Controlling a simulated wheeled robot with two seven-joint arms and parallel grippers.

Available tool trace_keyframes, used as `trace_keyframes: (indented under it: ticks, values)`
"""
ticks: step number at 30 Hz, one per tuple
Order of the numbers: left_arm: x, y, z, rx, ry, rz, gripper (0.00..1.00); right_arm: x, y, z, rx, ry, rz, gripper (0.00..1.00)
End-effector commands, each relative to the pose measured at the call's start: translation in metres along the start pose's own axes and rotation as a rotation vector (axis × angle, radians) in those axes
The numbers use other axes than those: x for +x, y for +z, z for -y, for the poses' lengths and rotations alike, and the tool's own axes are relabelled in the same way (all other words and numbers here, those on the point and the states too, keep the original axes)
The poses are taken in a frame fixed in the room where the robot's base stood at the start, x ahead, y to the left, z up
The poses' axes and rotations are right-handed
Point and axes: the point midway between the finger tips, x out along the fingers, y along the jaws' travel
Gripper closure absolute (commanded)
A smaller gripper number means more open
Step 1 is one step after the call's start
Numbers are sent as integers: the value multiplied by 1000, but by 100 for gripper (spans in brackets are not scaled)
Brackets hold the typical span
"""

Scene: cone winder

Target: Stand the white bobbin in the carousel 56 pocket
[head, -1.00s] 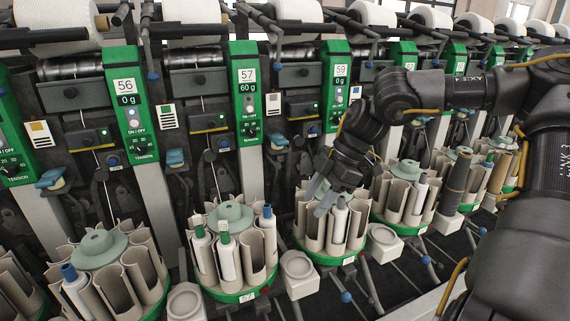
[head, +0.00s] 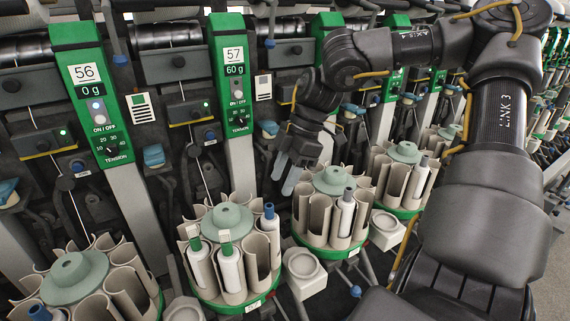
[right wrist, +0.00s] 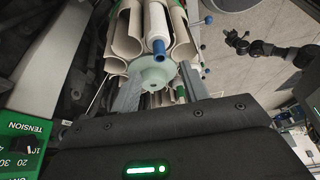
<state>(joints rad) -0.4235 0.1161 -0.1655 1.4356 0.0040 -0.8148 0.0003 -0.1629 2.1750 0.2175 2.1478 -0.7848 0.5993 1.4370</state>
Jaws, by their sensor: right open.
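Carousel 56 (head: 147,305), a ring of beige pockets round a pale green hub, stands at the lower left. A blue-topped bobbin (head: 40,313) shows in it, cut by the edge. Carousel 57 (head: 215,307) holds several white bobbins: two with green-and-white tops (head: 230,268) and one with a blue top (head: 270,235). My right gripper (head: 298,182) is open and empty, above the gap between these two carousels. In the right wrist view its fingers stand either side of a green hub (right wrist: 152,72). My left gripper is not clearly seen.
Green tension panels 56 (head: 95,95) and 57 (head: 233,80) rise behind the carousels, with thread guides and levers between. Pale square holders (head: 303,266) stick out between carousels. A dark jointed arm (right wrist: 275,48) shows far off in the right wrist view.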

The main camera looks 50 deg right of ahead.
Motion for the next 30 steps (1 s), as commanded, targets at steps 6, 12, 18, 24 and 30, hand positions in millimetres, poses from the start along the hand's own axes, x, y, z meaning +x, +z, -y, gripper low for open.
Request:
trace_keyframes:
  ticks: [6, 12, 18, 24, 30]
  values:
    - [-6, -8, -1, -3, 2, -8, 100, 42, 0, 0, -2, -5, 3, 55]
    - [-10, -14, -2, -4, 4, -14, 100, 67, -1, 0, -2, -4, 2, 55]
    - [-12, -16, -3, -6, 4, -10, 100, 76, -2, -1, -3, -2, 1, 55]
    - [-14, -18, -3, -6, 5, -16, 100, 76, -2, -1, -4, -1, 0, 55]
    - [-14, -15, -3, -6, 5, -13, 100, 76, -2, -1, -4, -1, 0, 75]
